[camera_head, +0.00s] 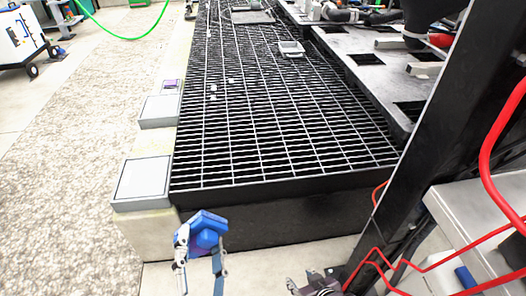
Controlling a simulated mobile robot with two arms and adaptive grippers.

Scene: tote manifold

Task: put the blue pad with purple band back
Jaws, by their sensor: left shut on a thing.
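A blue pad (208,219) is in my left gripper (203,246) at the lower middle left of the head view. The two fingers sit on either side of it, and it is held tilted in front of the near end of the dark grating. No purple band can be made out on it. My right gripper (318,284) shows only in part at the bottom edge, and its fingers are too unclear to read.
Grey square plates (142,179) and a small purple-topped block (170,85) line the pale ledge left of the grating (270,100). A dark post with red hoses (497,150) stands on the right. Pale floor is open on the left.

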